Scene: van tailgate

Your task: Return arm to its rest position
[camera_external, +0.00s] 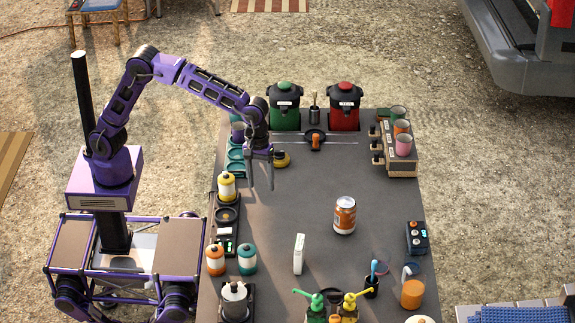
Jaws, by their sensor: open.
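My gripper (260,171) hangs with its fingers pointing down over the far left part of the dark table (290,205). Its two fingers are apart and nothing shows between them. My purple arm reaches from its column at the left, arches up and bends down to the gripper. A small yellow and black object (282,160) shows just right of the gripper; I cannot tell the gap in depth between them.
Green (285,105) and red (344,107) bins stand at the far edge. A cup rack (400,170) is at the far right. An orange can (344,216) and white carton (298,254) stand mid-table. Canisters (216,259) line the left edge.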

